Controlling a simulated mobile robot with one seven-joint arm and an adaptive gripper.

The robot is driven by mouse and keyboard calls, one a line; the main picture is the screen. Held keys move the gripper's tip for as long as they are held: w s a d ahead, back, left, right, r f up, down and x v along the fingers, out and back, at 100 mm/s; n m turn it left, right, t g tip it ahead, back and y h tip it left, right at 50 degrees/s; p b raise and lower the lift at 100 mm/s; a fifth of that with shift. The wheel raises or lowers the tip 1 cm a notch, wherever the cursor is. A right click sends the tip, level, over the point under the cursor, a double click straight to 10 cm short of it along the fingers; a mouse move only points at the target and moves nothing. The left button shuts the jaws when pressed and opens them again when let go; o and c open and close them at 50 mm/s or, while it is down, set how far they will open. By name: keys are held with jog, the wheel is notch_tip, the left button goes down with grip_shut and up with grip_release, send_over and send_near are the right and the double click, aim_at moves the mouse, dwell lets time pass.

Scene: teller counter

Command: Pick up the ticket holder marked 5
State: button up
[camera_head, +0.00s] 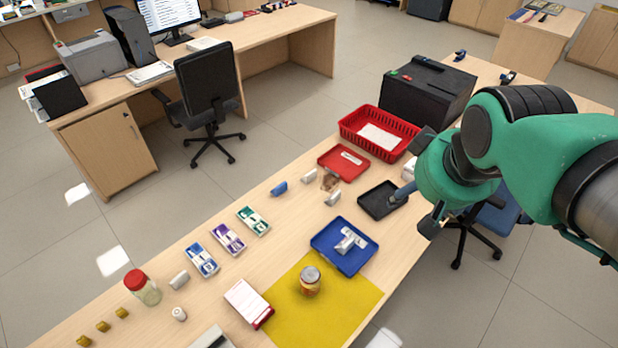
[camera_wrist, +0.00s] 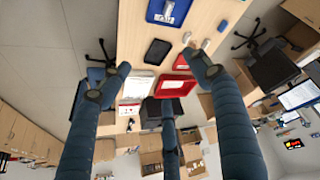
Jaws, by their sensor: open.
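My gripper (camera_head: 415,185) is at the right, over the counter edge beside the black tray (camera_head: 382,200). Its fingers are spread and empty; they also show in the wrist view (camera_wrist: 160,88). A pale block (camera_wrist: 206,44) shows beside a fingertip in the wrist view.
A blue tray (camera_head: 318,241) with items stands by a yellow mat (camera_head: 290,318) bearing a jar (camera_head: 310,280). A red basket (camera_head: 346,125), red tray (camera_head: 326,162) and black machine (camera_head: 428,90) stand toward the back. Card boxes (camera_head: 228,239) line the left side.

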jog(key=w+a+f+n, duration=0.2)
jog(key=w+n, duration=0.3)
jog(key=w, duration=1)
jog(key=n+b, duration=0.2)
jog(key=n, duration=1.5)
send_over(307, 175)
jog(key=s, duration=0.4)
notch_tip(307, 175, down, 36)
jog(key=f, duration=0.1)
jog(key=shift+w+a+r+g+h, duration=0.25)
jog(key=shift+a+g+h, duration=0.05)
jog(key=shift+a+h, duration=0.15)
jog(key=shift+f, duration=0.1)
jog(key=shift+b+x, duration=1.05)
jog(key=shift+x, duration=3.15)
jog(key=shift+b+x, duration=0.95)
jog(key=shift+x, duration=1.65)
